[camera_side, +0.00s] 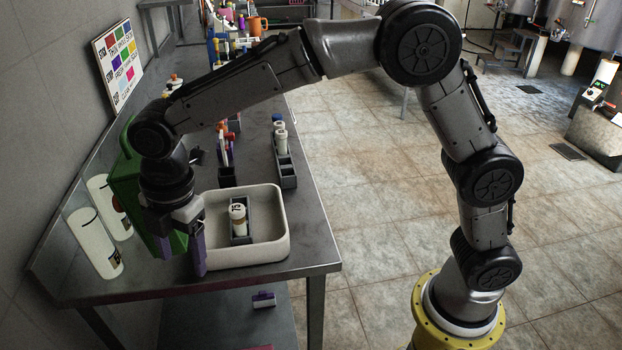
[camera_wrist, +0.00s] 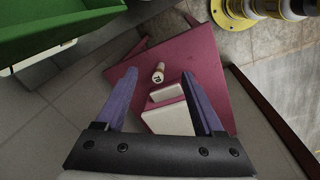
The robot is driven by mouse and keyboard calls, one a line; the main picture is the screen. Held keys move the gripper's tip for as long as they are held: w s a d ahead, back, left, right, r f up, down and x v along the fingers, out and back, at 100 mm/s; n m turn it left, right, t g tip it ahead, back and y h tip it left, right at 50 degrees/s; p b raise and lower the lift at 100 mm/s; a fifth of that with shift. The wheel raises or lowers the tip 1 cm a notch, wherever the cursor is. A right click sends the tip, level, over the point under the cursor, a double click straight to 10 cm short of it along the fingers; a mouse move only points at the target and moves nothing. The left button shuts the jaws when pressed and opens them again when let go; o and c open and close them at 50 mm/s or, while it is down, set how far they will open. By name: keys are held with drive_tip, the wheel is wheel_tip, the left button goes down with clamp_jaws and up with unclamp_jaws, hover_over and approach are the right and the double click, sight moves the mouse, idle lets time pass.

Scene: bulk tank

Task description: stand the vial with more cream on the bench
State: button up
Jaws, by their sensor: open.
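In the side view, a white-capped vial (camera_side: 238,217) with a dark number on it and a brownish lower part sits in a dark holder (camera_side: 241,237) inside the cream tray (camera_side: 283,249). More pale vials (camera_side: 280,137) stand in a grey rack (camera_side: 288,174) further back. Their cream levels are too small to compare. My gripper (camera_side: 182,265), with purple fingers, is open and empty left of the tray, over the bench's near end. In the wrist view, my gripper (camera_wrist: 159,73) is open, with a small pale vial (camera_wrist: 158,70) in line between the fingertips; its distance is unclear.
A green bin (camera_side: 124,180) and white cylinders (camera_side: 96,243) stand at the bench's left, by the wall. Racks and bottles crowd the back. Bare bench (camera_side: 305,218) lies right of the tray. The wrist view shows a magenta surface (camera_wrist: 206,66) with pale boxes (camera_wrist: 168,118).

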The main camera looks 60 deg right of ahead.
drive_tip(key=s+d+r+m+t, duration=0.1)
drive_tip(key=s+d+r+m, duration=0.35)
drive_tip(key=d, duration=0.35)
drive_tip(key=s+d+r+m+t, duration=0.1)
drive_tip(key=s+d+r+m, duration=0.3)
drive_tip(key=d, duration=0.4)
drive_tip(key=s+d+m+t, duration=0.1)
drive_tip(key=s+d+m, duration=0.6)
drive_tip(key=s, duration=0.1)
drive_tip(key=shift+s+d+r, duration=0.15)
drive_tip(key=shift+r, duration=0.25)
drive_tip(key=shift+o, duration=0.3)
drive_tip(key=s+d+f+m+t, duration=0.1)
drive_tip(key=s+d+f+m, duration=0.1)
drive_tip(key=s+m, duration=0.3)
drive_tip(key=shift+s+d+f+h, duration=0.4)
drive_tip(key=shift+s+d, duration=0.15)
drive_tip(key=shift+s, duration=0.25)
drive_tip(key=shift+r, duration=0.15)
